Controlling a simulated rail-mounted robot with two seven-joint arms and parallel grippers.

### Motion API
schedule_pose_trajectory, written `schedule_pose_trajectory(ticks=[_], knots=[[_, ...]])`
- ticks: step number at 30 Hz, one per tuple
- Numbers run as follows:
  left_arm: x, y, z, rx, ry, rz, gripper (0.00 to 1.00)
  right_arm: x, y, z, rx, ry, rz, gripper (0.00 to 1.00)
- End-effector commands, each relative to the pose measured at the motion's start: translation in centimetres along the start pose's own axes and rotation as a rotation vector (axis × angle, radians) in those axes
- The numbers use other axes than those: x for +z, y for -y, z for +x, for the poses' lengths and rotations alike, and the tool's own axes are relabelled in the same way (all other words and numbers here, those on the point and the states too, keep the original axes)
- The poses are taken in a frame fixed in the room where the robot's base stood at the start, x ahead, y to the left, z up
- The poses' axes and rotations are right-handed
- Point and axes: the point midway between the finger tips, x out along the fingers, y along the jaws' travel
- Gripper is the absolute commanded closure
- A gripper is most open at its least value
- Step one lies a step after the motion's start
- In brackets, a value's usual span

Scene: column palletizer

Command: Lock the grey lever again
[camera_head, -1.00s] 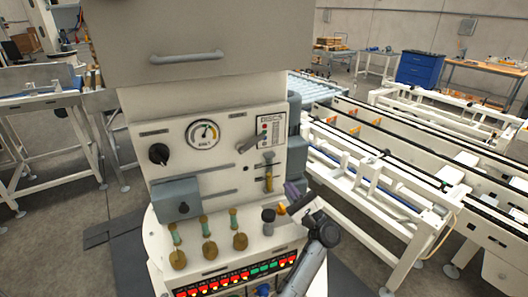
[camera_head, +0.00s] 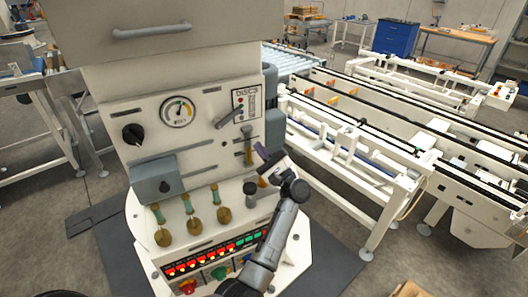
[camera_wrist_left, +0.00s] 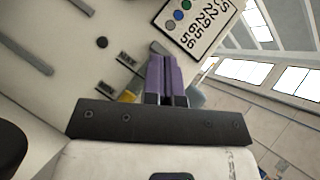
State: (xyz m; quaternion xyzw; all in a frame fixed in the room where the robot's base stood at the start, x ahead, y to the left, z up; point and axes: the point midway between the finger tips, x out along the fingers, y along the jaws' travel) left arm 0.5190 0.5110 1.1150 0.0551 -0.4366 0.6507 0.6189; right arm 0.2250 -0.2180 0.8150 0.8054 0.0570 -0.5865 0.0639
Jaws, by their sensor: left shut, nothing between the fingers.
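The grey lever (camera_head: 228,116) sits on the upper right of the machine's pale panel, slanting just left of the DISCS label (camera_head: 245,103). My left gripper (camera_head: 261,151) has purple fingers and stands below and to the right of this lever, apart from it, beside the slot with a yellow-handled lever (camera_head: 248,156). In the left wrist view, the gripper (camera_wrist_left: 165,72) is shut with nothing between its fingers, pointing toward the label (camera_wrist_left: 193,25). A yellow part (camera_wrist_left: 129,96) shows partly behind it. I cannot clearly make out the grey lever there. My right gripper is not in view.
A grey box (camera_head: 156,178) juts from the panel's lower left. Several yellow-brown knobbed handles (camera_head: 193,223) and a row of lit buttons (camera_head: 215,254) lie below. White conveyor frames (camera_head: 350,150) stand to the right. A dark dial (camera_head: 133,134) is at left.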

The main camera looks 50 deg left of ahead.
Motion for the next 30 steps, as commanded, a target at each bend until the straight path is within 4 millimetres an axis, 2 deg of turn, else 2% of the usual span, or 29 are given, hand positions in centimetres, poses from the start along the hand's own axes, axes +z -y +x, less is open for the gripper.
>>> schedule_pose_trajectory(ticks=[1, 6, 9, 12, 21, 30], knots=[[0.2, 0.0, 1.3, 0.003, 0.004, 0.0, 1.0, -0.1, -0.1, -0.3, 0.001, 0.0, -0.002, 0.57], [0.2, 0.1, 4.4, 0.002, 0.003, 0.0, 1.0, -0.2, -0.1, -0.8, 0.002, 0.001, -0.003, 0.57], [0.2, 0.1, 6.0, 0.002, 0.003, 0.0, 1.0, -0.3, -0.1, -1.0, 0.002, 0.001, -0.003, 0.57], [1.3, 0.1, 6.9, 0.002, 0.001, -0.001, 1.0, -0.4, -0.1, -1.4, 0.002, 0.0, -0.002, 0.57], [2.7, 0.0, 8.4, 0.001, 0.0, 0.0, 1.0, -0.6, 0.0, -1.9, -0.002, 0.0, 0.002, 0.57], [2.9, 0.0, 8.5, 0.0, 0.001, 0.001, 1.0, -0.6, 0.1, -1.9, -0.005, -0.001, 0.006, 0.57]])
